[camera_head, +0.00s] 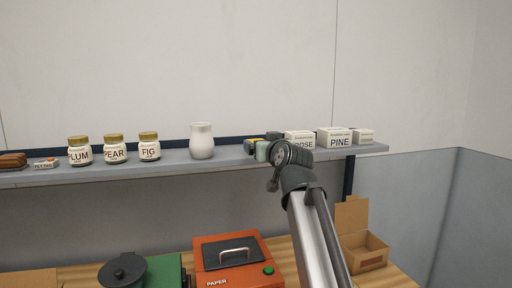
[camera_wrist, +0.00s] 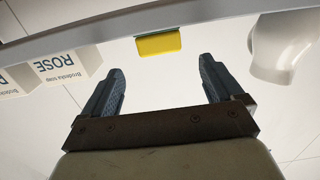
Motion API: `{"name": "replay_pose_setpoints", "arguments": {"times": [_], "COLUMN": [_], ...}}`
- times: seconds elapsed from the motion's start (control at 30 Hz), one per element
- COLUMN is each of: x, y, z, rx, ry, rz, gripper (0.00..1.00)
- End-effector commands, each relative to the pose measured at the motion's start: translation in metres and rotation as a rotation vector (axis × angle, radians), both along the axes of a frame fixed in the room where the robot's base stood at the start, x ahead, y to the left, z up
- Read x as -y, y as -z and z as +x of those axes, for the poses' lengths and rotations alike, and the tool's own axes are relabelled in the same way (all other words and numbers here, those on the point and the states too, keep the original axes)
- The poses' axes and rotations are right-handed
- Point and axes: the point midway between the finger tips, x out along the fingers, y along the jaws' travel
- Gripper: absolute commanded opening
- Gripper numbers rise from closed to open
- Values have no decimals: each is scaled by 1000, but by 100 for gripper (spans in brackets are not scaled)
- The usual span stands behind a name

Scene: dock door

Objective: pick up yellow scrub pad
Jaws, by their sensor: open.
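The yellow scrub pad (camera_wrist: 158,43) is in the wrist view at top centre, at the edge of the grey shelf (camera_wrist: 205,18). In the head view only a small yellow part of the pad (camera_head: 256,140) shows behind my gripper (camera_head: 257,149). My gripper is open, and in the wrist view its two fingers (camera_wrist: 162,68) stand apart with nothing between them. The pad lies beyond the fingertips, roughly between their lines, and does not appear touched.
A white vase (camera_head: 202,142) stands left of the gripper on the shelf. The ROSE box (camera_head: 300,140) and PINE box (camera_head: 335,138) stand close on the right. Labelled jars (camera_head: 115,150) are farther left. An orange case (camera_head: 237,262) and open carton (camera_head: 362,245) are below.

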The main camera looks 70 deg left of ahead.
Motion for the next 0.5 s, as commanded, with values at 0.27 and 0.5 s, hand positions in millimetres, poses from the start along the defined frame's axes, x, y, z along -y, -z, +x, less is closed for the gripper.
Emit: {"name": "replay_pose_setpoints", "arguments": {"times": [0.27,0.5], "x": [-46,-56], "y": [2,4], "z": [1,0], "rx": [0,1], "ry": [1,1], "rz": [-1,-1], "gripper": [94,94]}}
